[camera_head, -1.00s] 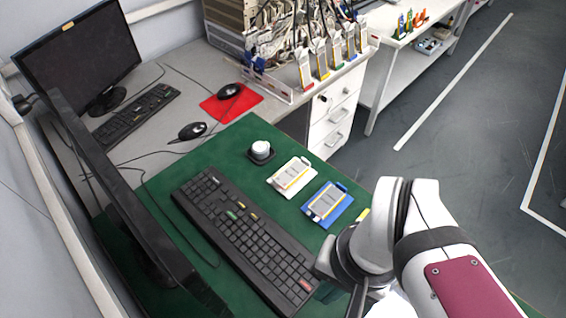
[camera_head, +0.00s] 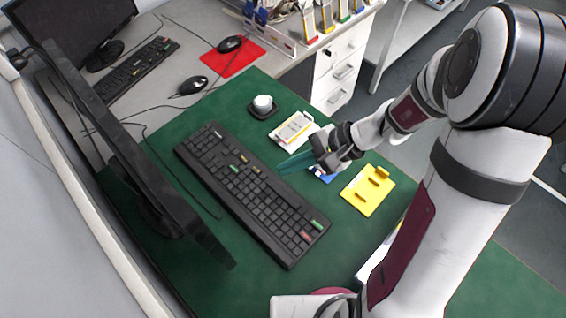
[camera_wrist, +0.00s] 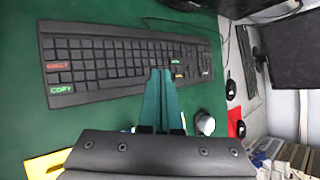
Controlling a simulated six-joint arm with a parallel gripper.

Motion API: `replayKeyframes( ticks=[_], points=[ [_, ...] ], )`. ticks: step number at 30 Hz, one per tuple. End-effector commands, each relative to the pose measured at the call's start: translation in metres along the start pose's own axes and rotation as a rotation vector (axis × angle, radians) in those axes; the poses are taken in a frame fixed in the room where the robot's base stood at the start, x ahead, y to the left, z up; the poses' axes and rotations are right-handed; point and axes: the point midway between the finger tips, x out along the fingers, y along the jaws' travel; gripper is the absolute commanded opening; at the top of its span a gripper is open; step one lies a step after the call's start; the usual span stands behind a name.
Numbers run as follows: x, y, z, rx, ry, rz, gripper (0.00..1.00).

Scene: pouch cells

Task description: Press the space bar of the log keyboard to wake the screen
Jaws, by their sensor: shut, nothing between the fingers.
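The black log keyboard (camera_head: 225,180) lies on the green mat, with a few yellow, green and red keys. In the wrist view the keyboard (camera_wrist: 100,60) spans the upper left, with red and green lettered keys at its left end. My gripper (camera_head: 281,169) is shut and empty, with teal fingers pointing at the keyboard's right long edge. In the wrist view the fingertips (camera_wrist: 161,72) overlap the keyboard's near edge, beside a green and a yellow key. I cannot tell whether they touch it. The space bar cannot be made out for sure. A dark monitor (camera_head: 130,150) stands left of the keyboard, side-on.
A white tray with a pouch cell (camera_head: 293,130), a mostly hidden blue tray (camera_head: 322,175) and a yellow tray (camera_head: 368,190) lie right of the keyboard. A white-topped pot (camera_head: 263,104) stands behind. A second keyboard (camera_head: 135,68) and two mice are farther back.

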Motion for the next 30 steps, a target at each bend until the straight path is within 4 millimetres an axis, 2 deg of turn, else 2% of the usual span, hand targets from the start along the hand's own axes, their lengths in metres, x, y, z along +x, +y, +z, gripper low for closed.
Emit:
replayKeyframes(
  ticks=[8, 21, 30],
  points=[
    [0.004, 0.003, -0.002, 0.000, -0.002, 0.000, 0.00],
    [0.048, 0.035, -0.033, 0.002, -0.003, 0.003, 0.00],
    [0.061, 0.045, -0.044, -0.001, -0.001, 0.002, 0.00]
  ],
)
